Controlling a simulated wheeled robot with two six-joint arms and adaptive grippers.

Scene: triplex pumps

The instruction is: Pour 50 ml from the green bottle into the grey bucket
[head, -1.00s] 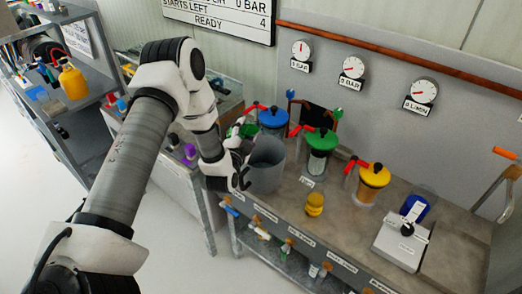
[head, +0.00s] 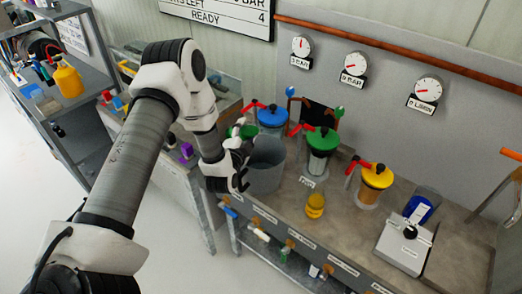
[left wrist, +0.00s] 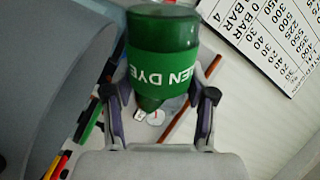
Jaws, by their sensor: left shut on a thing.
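The grey bucket (head: 265,172) stands on the bench among the pumps. It fills the left side of the left wrist view (left wrist: 45,60) as a large curved wall. My left gripper (head: 240,160) is beside the bucket's left rim. In the left wrist view my left gripper (left wrist: 160,105) is shut on the green bottle (left wrist: 163,65), one finger on each side. In the head view the bottle (head: 247,131) is mostly hidden. My right gripper is not in view.
A small yellow object (head: 315,206) and a scale (head: 404,245) are farther right. A shelf (head: 75,110) is at left.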

